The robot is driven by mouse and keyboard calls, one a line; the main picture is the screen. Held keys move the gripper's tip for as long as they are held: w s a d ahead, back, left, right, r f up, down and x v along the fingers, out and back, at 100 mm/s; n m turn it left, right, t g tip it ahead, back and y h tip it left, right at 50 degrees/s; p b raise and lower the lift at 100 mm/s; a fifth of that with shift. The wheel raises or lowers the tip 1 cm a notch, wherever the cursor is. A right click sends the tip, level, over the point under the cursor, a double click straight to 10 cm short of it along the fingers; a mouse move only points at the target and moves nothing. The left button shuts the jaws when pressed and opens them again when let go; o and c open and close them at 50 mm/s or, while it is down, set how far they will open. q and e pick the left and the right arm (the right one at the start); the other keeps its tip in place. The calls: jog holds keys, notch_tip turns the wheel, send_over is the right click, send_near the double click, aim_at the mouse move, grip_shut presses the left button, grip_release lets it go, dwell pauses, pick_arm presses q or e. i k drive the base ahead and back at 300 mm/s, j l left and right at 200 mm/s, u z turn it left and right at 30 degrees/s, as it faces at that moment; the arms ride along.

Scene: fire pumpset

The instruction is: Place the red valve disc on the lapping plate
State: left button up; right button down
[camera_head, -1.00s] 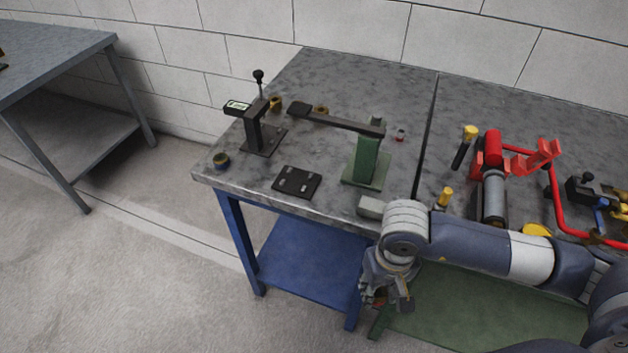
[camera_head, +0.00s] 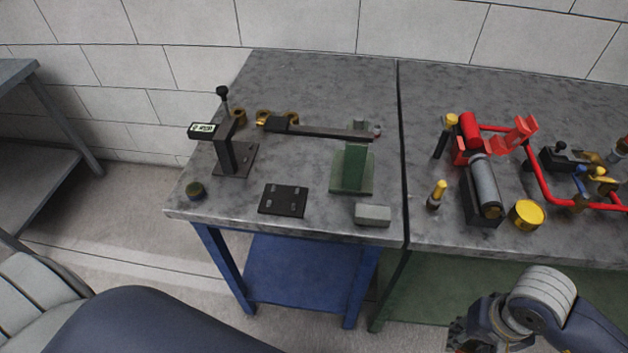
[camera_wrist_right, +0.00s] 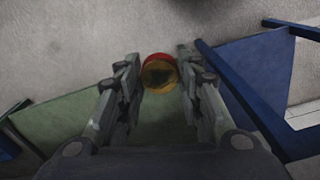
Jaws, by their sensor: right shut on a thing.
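In the right wrist view, my right gripper (camera_wrist_right: 159,68) is shut on a small round piece with a red rim and a yellow-brass ring, which I take as the red valve disc (camera_wrist_right: 157,57). In the head view, my right gripper (camera_head: 468,338) is low at the bottom edge, in front of the bench, and the disc cannot be made out there. A dark square plate (camera_head: 284,199) with several small light pads lies near the bench's front edge; I cannot tell for sure whether it is the lapping plate. My left gripper is out of view.
On the left bench top (camera_head: 300,90) stand a black gauge stand (camera_head: 232,155), a green stand (camera_head: 351,170) with a long dark arm, and a grey block (camera_head: 372,215). Red piping (camera_head: 541,180) and a yellow-capped cylinder (camera_head: 527,214) crowd the right bench.

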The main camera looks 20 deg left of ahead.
aim_at(284, 200)
jog(key=j+z, duration=0.15)
jog(key=j, duration=0.3)
jog(key=j+z, duration=0.2)
jog(key=j, duration=0.3)
jog(key=k+j+z, duration=0.15)
jog(key=j, duration=0.25)
jog(key=k+j+z, duration=0.2)
jog(key=j, duration=0.25)
jog(key=j+z, duration=0.15)
jog(key=j, duration=0.3)
